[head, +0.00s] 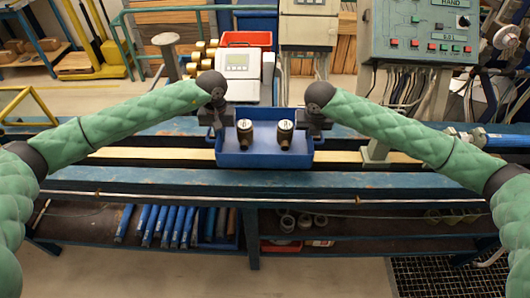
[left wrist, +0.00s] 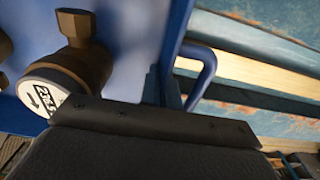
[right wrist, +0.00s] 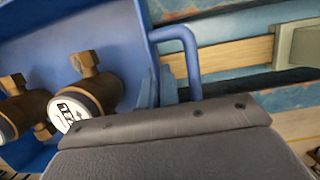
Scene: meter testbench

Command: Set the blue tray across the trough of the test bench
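The blue tray (head: 265,159) lies over the trough (head: 185,155) of the bench; whether it rests there or hangs just above is unclear. Two brass meters, a left one (head: 245,131) and a right one (head: 285,133), stand in it. My left gripper (head: 219,120) is at the tray's left end, by its looped handle (left wrist: 207,72). My right gripper (head: 313,122) is at the right end, by the other handle (right wrist: 190,55). Both grippers' bodies hide part of the handles, and I cannot see whether the fingers are closed on them.
A white device (head: 240,75) with a display stands behind the tray, beside several brass pieces. A green post foot (head: 377,152) stands on the bench right of the tray. A control box (head: 418,32) is at the back right. A lower shelf holds blue tubes (head: 165,222).

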